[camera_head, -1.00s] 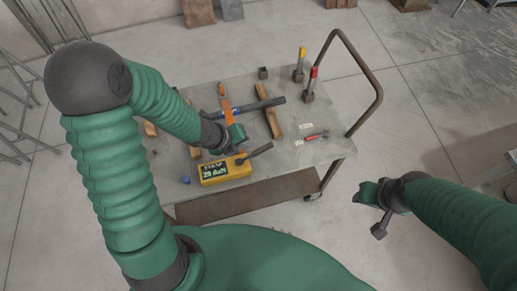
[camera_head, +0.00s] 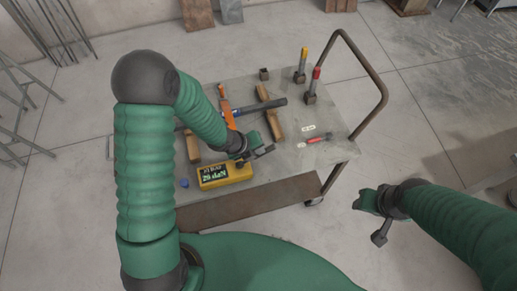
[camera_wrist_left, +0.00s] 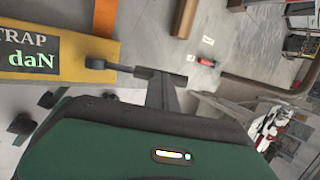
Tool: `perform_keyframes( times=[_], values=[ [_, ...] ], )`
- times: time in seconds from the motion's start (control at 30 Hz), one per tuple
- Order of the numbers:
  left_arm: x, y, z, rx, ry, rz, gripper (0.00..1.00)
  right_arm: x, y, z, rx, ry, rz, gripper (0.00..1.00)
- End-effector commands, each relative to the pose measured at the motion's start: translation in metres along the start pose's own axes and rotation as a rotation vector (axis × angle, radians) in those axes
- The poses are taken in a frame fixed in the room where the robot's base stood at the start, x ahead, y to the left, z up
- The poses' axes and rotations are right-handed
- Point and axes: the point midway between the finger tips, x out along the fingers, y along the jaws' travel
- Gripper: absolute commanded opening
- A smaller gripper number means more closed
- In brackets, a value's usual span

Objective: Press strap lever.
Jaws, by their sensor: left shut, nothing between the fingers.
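A yellow box (camera_head: 228,174) with a dark display sits at the front of the cart top. In the left wrist view the yellow box (camera_wrist_left: 75,67) shows part of its display, reading "TRAP" and "daN". A dark lever (camera_wrist_left: 120,68) sticks out from its side. My left gripper (camera_head: 266,151) is shut and empty, over the lever side of the box. In the left wrist view its fingers (camera_wrist_left: 164,92) overlap the lever's outer end; I cannot tell whether they touch. In the head view my gripper mostly hides the lever. My right gripper (camera_head: 370,212) hangs off the cart's right side.
The grey cart top (camera_head: 310,165) holds a hammer (camera_head: 262,106), an orange tool (camera_head: 227,113), wooden blocks (camera_head: 272,122), a red-handled tool (camera_head: 317,140) and a blue cap (camera_head: 184,183). Upright yellow-topped (camera_head: 302,62) and red-topped (camera_head: 313,84) tools stand by the cart handle (camera_head: 375,78).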

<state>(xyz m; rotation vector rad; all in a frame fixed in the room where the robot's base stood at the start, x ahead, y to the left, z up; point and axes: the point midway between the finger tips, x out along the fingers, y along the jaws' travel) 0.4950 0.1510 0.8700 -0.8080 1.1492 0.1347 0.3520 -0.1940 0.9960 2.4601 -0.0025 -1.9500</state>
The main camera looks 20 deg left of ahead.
Motion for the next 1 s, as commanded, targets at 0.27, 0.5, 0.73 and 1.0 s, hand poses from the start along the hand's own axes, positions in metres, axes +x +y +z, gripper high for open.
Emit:
perform_keyframes(
  times=[0.27, 0.5, 0.73, 1.0],
  values=[
    [0.009, -0.005, -0.003, 0.021, 0.001, 0.070, 0.00, 0.002, 0.000, 0.000, 0.000, 0.000, 0.000, 0.44],
    [0.025, -0.012, -0.006, 0.071, 0.001, 0.313, 0.00, -0.006, 0.000, -0.001, 0.000, 0.000, 0.000, 0.44],
    [0.043, -0.008, -0.009, 0.080, 0.000, 0.396, 0.00, -0.007, 0.000, -0.002, 0.000, 0.000, 0.000, 0.44],
    [0.057, -0.007, -0.011, 0.079, -0.001, 0.395, 0.00, -0.003, 0.000, -0.001, 0.000, 0.000, 0.000, 0.44]
  ],
)
